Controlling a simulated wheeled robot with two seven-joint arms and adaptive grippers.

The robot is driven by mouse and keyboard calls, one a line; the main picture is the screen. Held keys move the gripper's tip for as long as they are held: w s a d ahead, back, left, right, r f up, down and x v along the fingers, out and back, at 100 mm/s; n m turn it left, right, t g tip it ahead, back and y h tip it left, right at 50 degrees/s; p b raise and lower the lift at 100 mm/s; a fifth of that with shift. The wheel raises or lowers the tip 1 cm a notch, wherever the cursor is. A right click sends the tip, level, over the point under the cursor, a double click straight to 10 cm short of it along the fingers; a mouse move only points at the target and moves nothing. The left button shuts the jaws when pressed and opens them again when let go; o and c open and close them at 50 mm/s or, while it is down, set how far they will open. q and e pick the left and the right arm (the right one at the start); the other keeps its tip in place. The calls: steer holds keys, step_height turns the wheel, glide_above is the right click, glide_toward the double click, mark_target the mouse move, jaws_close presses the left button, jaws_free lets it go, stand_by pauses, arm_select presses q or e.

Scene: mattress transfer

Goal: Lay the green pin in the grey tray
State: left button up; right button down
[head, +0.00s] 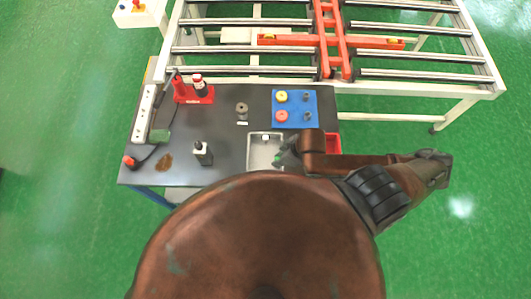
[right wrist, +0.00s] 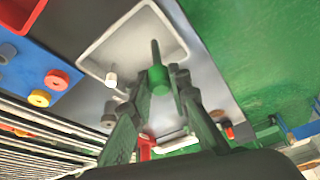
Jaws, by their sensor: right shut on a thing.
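The grey tray (head: 251,160) lies on the dark table, left of my right gripper in the head view. It also shows in the right wrist view (right wrist: 88,62), at the top. My right gripper (head: 279,157) is at the tray's right side. It is shut on the green pin (right wrist: 158,80), a green cylinder with a dark shaft pointing away from the fingers. In the head view only a small green bit of the pin shows beside the fingertips. The pin appears over the tray; its height above the floor is hard to tell. My left gripper is out of view.
A small white piece (head: 265,137) is at the tray's far edge. A blue board (head: 293,106) with yellow and red rings stands behind. A red bin (head: 333,145) is at right, partly behind my arm.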

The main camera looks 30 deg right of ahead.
steer(key=w+f+n+b, duration=0.1)
steer(key=f+b, duration=0.1)
steer(key=b, duration=0.2)
arm_select(q)
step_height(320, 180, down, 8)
steer(key=b, duration=0.4)
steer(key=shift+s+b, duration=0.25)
steer(key=shift+b, duration=0.1)
arm_select(e)
steer(key=shift+w+d+f, duration=0.2)
steer(key=shift+w+f, duration=2.35)
steer(key=shift+f, duration=0.1)
steer(key=shift+w+d+f, duration=0.15)
steer(key=shift+w+f, duration=2.35)
steer(key=shift+f, duration=0.15)
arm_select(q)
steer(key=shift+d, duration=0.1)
